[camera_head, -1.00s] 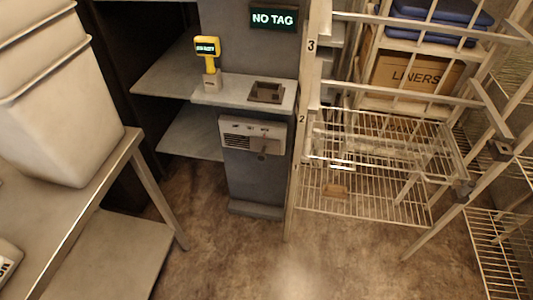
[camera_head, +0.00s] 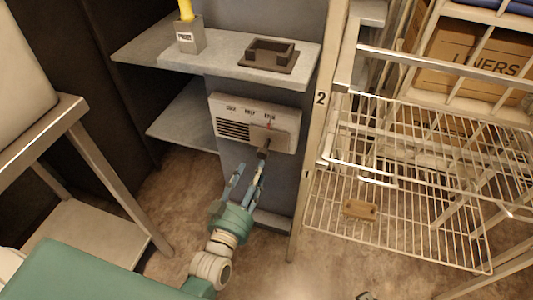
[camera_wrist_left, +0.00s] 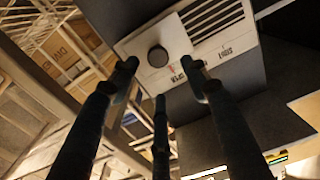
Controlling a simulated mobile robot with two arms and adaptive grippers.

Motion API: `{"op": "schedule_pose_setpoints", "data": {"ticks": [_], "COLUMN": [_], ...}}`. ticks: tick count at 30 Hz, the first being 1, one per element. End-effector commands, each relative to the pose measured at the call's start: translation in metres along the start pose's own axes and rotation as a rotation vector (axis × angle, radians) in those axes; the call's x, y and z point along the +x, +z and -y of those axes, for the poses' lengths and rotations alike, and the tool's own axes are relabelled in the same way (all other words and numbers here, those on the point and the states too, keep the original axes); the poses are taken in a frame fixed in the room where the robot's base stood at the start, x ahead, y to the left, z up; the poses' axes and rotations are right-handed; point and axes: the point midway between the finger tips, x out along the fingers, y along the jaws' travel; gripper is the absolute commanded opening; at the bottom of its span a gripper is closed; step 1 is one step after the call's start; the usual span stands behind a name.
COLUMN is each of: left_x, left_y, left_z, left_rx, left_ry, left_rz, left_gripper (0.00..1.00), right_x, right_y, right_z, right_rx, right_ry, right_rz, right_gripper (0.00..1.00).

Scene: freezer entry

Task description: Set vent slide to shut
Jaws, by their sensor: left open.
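The pale vent panel (camera_head: 235,112) is on the front of the grey cabinet. It has a slotted grille at left and a row of labels along the top. The slide plate with its dark knob (camera_head: 263,152) sits at the panel's right end, under the rightmost label. My left gripper (camera_head: 248,172) is open, just below and in front of the knob. In the left wrist view the round knob (camera_wrist_left: 158,56) shows between the spread fingertips, apart from them, and the label SHUT reads beside the grille. A small dark bit at the head view's bottom edge may be my right gripper.
Above the panel, a shelf (camera_head: 215,62) holds a dark tray (camera_head: 270,54) and a grey holder (camera_head: 190,36). A wire rack (camera_head: 400,215) stands close at right, with a small brown block (camera_head: 359,209) on it. A metal table (camera_head: 75,115) stands at left.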

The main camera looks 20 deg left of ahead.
Motion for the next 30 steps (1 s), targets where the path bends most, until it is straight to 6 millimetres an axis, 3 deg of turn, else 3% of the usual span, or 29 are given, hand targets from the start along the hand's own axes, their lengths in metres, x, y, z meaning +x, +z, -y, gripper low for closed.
{"op": "schedule_pose_setpoints", "data": {"ticks": [6, 12, 25, 30], "left_x": [0.045, 0.073, 0.084, 0.084], "left_y": [0.001, 0.001, 0.001, 0.001], "left_z": [0.000, 0.000, 0.000, 0.000], "left_rx": [-0.001, 0.000, 0.000, 0.000], "left_ry": [0.000, 0.000, 0.001, 0.001], "left_rz": [-0.003, 0.000, 0.003, 0.002], "left_gripper": [0.47, 0.47, 0.47, 0.15], "right_x": [-0.019, -0.036, -0.044, -0.044], "right_y": [-0.008, -0.012, -0.013, -0.014], "right_z": [-0.001, -0.002, -0.003, -0.003], "right_rx": [0.002, 0.003, 0.004, 0.004], "right_ry": [0.002, 0.004, 0.005, 0.005], "right_rz": [-0.015, -0.022, -0.024, -0.024], "right_gripper": [0.51, 0.51, 0.51, 0.51]}}
